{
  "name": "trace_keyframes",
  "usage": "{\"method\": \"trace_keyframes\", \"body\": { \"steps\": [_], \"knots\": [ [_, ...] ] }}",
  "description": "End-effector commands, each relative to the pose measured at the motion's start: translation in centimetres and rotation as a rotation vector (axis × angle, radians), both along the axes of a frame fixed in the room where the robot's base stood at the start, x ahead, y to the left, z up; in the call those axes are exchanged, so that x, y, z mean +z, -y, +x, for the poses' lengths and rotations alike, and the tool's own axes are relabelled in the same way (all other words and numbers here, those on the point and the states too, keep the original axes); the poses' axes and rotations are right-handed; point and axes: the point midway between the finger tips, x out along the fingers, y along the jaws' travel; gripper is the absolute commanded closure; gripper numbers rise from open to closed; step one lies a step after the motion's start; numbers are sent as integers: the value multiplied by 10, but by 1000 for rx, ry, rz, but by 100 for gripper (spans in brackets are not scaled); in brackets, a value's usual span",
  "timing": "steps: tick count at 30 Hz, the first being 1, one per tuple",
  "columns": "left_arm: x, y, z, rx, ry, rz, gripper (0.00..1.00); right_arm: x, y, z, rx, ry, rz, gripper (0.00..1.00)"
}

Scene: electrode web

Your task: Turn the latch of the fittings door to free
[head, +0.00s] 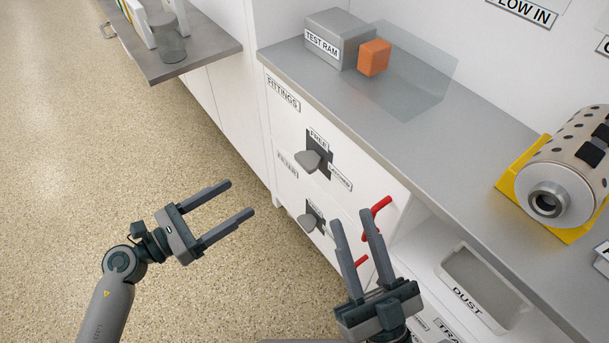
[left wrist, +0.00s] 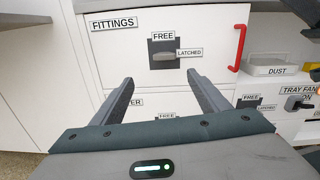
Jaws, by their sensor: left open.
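The white fittings door (left wrist: 125,60) fills the middle of the left wrist view under its FITTINGS label (left wrist: 114,23). Its grey latch handle (left wrist: 165,57) sits on a dark plate and lies level, in line with the LATCHED label (left wrist: 189,52). The FREE label (left wrist: 163,36) is above it. The latch also shows in the head view (head: 308,160). My left gripper (head: 240,198) is open and empty, out in front of the door and apart from the latch. My right gripper (head: 353,217) is open, near the red door handle (head: 377,213); contact cannot be told.
A second latch (head: 312,222) is on the door below. On the counter (head: 440,150) stand a TEST RAM box (head: 335,40), an orange block (head: 374,57) and a perforated cylinder in a yellow cradle (head: 560,175). A DUST tray (head: 485,285) is at lower right. The floor at left is clear.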

Motion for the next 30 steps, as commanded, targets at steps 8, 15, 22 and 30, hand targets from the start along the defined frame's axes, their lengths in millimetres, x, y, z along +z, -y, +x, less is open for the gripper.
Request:
{"method": "trace_keyframes", "body": {
  "steps": [8,15,22,30],
  "knots": [
    [2,4,-6,-27,66,65,31,17,5,-10,-3,48,26,69],
    [2,5,-6,-26,64,62,31,16,5,-9,-3,46,25,69],
    [3,12,1,-25,65,61,31,15,4,-9,-2,39,23,69],
    [3,41,22,-25,64,58,31,13,2,-10,3,22,19,69]
  ]
}}
